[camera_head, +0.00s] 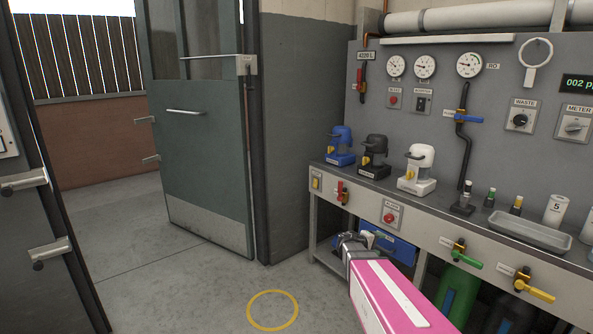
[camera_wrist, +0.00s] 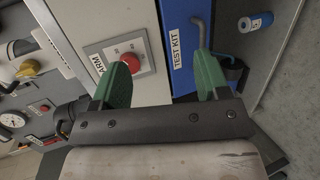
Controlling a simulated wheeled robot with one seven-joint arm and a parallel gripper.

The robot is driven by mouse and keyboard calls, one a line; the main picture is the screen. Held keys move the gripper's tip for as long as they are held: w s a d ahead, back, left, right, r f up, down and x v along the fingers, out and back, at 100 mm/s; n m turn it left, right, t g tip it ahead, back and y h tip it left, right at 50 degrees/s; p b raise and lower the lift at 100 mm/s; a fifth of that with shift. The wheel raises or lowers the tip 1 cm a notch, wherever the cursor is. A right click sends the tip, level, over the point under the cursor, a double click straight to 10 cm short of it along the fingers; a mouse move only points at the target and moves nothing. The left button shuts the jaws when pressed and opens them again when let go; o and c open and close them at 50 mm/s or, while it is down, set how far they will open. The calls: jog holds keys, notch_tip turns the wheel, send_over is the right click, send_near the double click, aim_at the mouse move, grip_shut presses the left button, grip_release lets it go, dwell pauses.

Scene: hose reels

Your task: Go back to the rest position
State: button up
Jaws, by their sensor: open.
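My gripper (camera_wrist: 162,75) is open, with its two green fingers apart and nothing between them in the wrist view. In the head view my gripper (camera_head: 362,241) is at the end of my pink arm, low in front of the bench and near its left end. Its fingertips are hard to make out there. In the wrist view the fingers point toward a panel with a red button (camera_wrist: 130,62) and a blue box labelled TEST KIT (camera_wrist: 181,45). I cannot tell whether a finger touches the panel.
The bench (camera_head: 470,218) carries blue, black and white devices, small bottles and a grey tray (camera_head: 528,233). Valves with coloured handles stick out from its front. A green door (camera_head: 200,130) stands open at the left. A yellow ring (camera_head: 272,310) marks clear floor.

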jog(key=s+a+f+m+g+y, duration=0.2)
jog(key=s+a+m+g+y, duration=0.1)
jog(key=s+a+y, duration=0.3)
jog(key=s+a+f+m+g+y, duration=0.1)
jog(key=s+a+m+g+y, duration=0.2)
jog(key=s, duration=1.1)
jog(key=a+y, duration=0.3)
jog(key=a, duration=0.3)
jog(key=shift+s+a+f+y, duration=0.15)
jog(key=shift+a+f+y, duration=0.15)
jog(key=shift+a+f, duration=0.05)
